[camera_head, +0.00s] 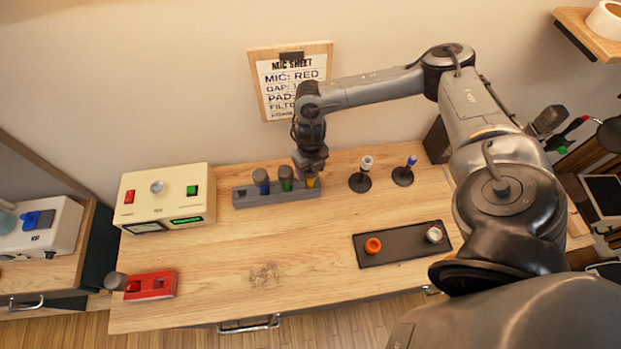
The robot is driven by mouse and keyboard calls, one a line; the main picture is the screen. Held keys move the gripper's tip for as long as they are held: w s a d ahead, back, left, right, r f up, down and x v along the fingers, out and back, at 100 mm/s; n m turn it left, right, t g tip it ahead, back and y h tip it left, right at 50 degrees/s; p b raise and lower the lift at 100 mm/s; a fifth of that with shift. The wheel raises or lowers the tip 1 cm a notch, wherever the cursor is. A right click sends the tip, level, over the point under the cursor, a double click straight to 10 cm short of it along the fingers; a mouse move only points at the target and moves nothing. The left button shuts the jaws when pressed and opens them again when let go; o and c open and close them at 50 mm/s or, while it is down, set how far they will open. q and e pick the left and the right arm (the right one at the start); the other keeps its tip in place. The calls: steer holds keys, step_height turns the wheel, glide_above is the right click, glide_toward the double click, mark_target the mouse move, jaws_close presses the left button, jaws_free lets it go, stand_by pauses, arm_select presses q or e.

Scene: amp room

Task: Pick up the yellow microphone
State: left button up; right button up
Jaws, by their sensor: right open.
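The yellow microphone (311,182) stands in the right end of a grey rack (245,199) at the back of the wooden table. Only a bit of its yellow body shows, because my right gripper (311,170) is directly over it and hides its top. My right gripper is open, its fingers pointing down at the microphone; whether they touch it cannot be told. My left gripper is not in view.
A cream box (165,198) with red and green buttons stands left of the rack. A red holder (152,286) is at the front left. Two small stands (360,182) are right of the rack. A dark tray (400,248) holds an orange ring and a silver knob. The table's middle is clear.

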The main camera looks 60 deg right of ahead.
steer(key=shift+f, duration=0.45)
jaws_close()
steer(key=shift+r, duration=0.15)
